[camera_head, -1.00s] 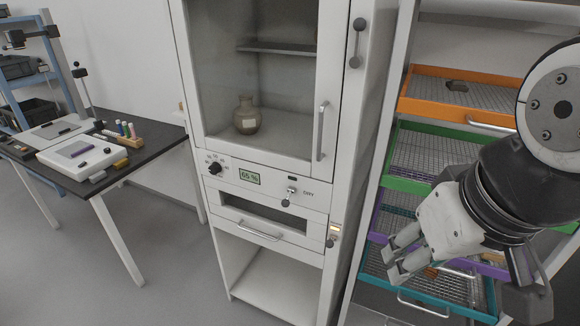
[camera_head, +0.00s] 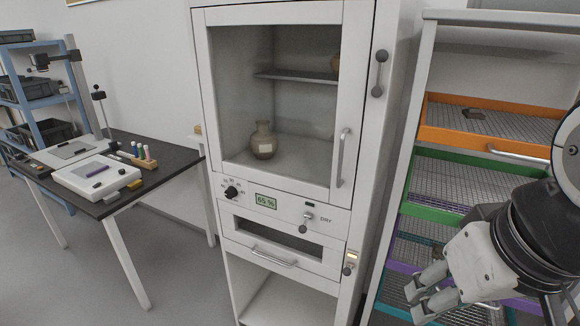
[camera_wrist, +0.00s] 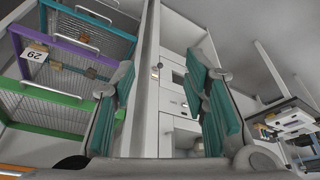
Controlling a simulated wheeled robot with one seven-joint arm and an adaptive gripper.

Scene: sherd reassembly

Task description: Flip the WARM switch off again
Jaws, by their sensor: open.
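The drying cabinet (camera_head: 228,209) stands in the middle of the head view. A small switch (camera_head: 349,268) with a lit amber lamp (camera_head: 352,256) sits low at its right front edge; its label is unreadable, so I cannot confirm it is WARM. Another switch (camera_head: 307,222), marked DRY, is on the front panel beside a dark lamp. My gripper (camera_head: 424,290) is open and empty, right of the cabinet and apart from both switches. In the wrist view the teal-padded fingers of my gripper (camera_wrist: 160,68) are spread, with the cabinet front beyond them.
A rack with orange (camera_head: 470,137), green and purple mesh drawers stands right, behind my arm. A pot (camera_head: 263,142) stands behind the cabinet's closed glass door. The panel has a dial (camera_head: 231,192) and a 65 % display (camera_head: 265,201). A black-topped table (camera_head: 180,158) is left; floor between is clear.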

